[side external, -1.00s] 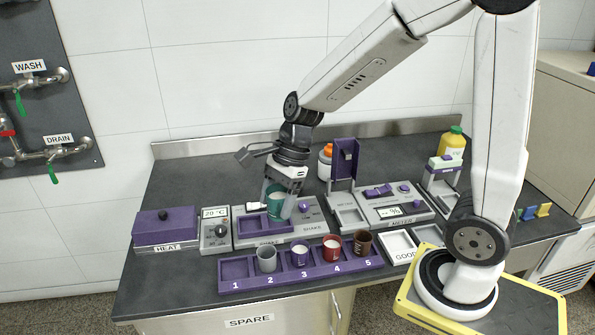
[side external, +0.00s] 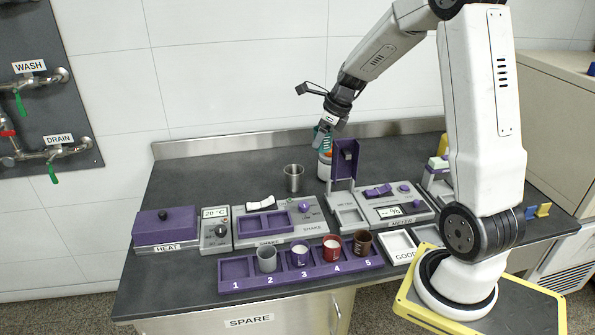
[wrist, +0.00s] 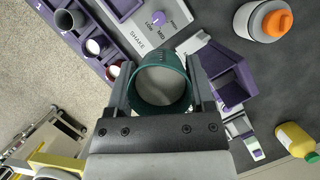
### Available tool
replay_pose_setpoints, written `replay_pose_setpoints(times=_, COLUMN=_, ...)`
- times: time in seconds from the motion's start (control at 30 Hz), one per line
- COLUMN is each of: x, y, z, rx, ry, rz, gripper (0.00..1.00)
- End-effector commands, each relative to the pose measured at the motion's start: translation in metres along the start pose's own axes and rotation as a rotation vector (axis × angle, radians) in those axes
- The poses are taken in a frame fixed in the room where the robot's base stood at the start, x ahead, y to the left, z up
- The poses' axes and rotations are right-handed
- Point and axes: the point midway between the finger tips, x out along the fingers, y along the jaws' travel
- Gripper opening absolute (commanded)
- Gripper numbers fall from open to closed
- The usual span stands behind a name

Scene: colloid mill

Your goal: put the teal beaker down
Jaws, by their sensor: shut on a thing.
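The teal beaker (side external: 321,139) is held between the fingers of my gripper (side external: 325,134), up in the air above the back of the bench. In the wrist view the round teal beaker (wrist: 160,90) shows from above, with one finger of my gripper (wrist: 160,78) on each side. The gripper is shut on it. In the side view the fingers and wrist partly hide the beaker. The purple numbered rack (side external: 236,286) lies at the bench front. Its slot 1 is empty; slots 2 to 5 hold grey, purple, red and brown beakers.
The shaker (side external: 263,239) has empty purple compartments. A steel cup (side external: 293,178) stands behind it. A white bottle with an orange cap (wrist: 262,20) stands near the gripper, beside the meter's upright purple lid (side external: 344,162). Bare bench lies around the steel cup.

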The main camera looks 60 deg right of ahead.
Motion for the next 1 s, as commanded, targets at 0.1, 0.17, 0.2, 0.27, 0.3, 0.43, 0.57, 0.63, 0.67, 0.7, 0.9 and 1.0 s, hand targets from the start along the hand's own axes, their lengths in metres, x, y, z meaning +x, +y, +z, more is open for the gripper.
replay_pose_setpoints(times=0.1, x=-0.007, y=-0.043, z=-0.021, rx=0.154, ry=0.004, rz=-0.065, gripper=0.0)
replay_pose_setpoints(times=0.17, x=-0.011, y=-0.063, z=-0.032, rx=0.23, ry=0.006, rz=-0.096, gripper=0.0)
replay_pose_setpoints(times=0.2, x=-0.014, y=-0.076, z=-0.04, rx=0.279, ry=0.007, rz=-0.117, gripper=0.0)
replay_pose_setpoints(times=0.27, x=-0.018, y=-0.095, z=-0.052, rx=0.353, ry=0.009, rz=-0.147, gripper=0.0)
replay_pose_setpoints(times=0.3, x=-0.021, y=-0.107, z=-0.061, rx=0.402, ry=0.01, rz=-0.168, gripper=0.0)
replay_pose_setpoints(times=0.43, x=-0.033, y=-0.144, z=-0.092, rx=0.556, ry=0.014, rz=-0.232, gripper=0.0)
replay_pose_setpoints(times=0.57, x=-0.043, y=-0.172, z=-0.121, rx=0.687, ry=0.017, rz=-0.285, gripper=0.0)
replay_pose_setpoints(times=0.63, x=-0.049, y=-0.184, z=-0.134, rx=0.742, ry=0.019, rz=-0.309, gripper=0.0)
replay_pose_setpoints(times=0.67, x=-0.05, y=-0.188, z=-0.139, rx=0.765, ry=0.019, rz=-0.317, gripper=0.0)
replay_pose_setpoints(times=0.7, x=-0.053, y=-0.194, z=-0.146, rx=0.793, ry=0.019, rz=-0.329, gripper=0.0)
replay_pose_setpoints(times=0.9, x=-0.064, y=-0.215, z=-0.175, rx=0.907, ry=0.023, rz=-0.375, gripper=0.0)
replay_pose_setpoints(times=1.0, x=-0.042, y=-0.213, z=-0.181, rx=0.902, ry=0.025, rz=-0.368, gripper=0.0)
